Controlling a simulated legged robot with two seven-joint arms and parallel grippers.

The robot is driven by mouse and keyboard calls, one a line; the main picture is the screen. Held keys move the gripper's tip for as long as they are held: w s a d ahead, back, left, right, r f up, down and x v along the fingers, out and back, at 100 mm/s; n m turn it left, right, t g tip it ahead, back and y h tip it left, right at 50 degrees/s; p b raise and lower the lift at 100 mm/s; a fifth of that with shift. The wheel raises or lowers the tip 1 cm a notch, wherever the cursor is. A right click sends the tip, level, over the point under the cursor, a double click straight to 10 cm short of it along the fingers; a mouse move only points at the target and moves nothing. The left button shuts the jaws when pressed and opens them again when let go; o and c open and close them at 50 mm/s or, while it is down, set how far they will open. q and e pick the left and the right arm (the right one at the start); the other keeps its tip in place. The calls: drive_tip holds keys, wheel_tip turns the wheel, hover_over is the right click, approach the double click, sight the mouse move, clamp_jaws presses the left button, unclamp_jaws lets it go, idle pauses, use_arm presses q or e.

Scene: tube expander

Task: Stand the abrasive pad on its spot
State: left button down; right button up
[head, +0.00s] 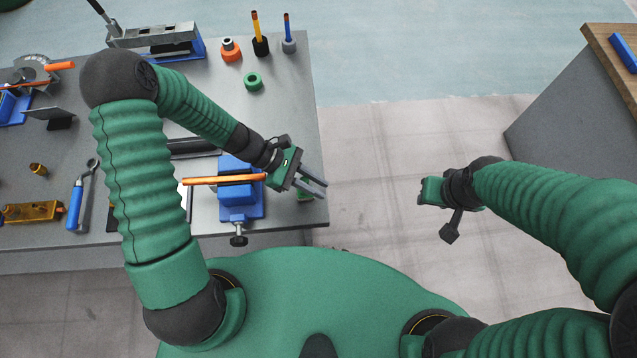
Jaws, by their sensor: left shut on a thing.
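My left gripper (317,188) is over the right front corner of the grey workbench (290,130), with its fingers pointing right and down. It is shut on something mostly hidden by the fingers. A small green piece (305,197) shows just below them and may be the abrasive pad; its shape and whether it touches the bench cannot be told. A green round piece with a dark centre (253,82) stands at the back right of the bench. My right gripper (432,191) is over the floor, away from the bench; its jaw opening cannot be made out.
A blue vise (240,193) with an orange tube (222,180) is left of my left gripper. Orange (230,50), black (261,46) and grey holders (289,45) stand at the back. A blue-handled tool (75,207) lies left. Another table (612,60) is far right.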

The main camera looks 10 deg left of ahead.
use_arm(q)
drive_tip(key=shift+a+f, duration=0.2)
drive_tip(key=c, duration=1.6)
unclamp_jaws()
drive_tip(key=shift+d, duration=0.15)
drive_tip(key=o, duration=0.4)
drive_tip(key=shift+d, duration=0.25)
drive_tip(key=shift+a+r, duration=0.1)
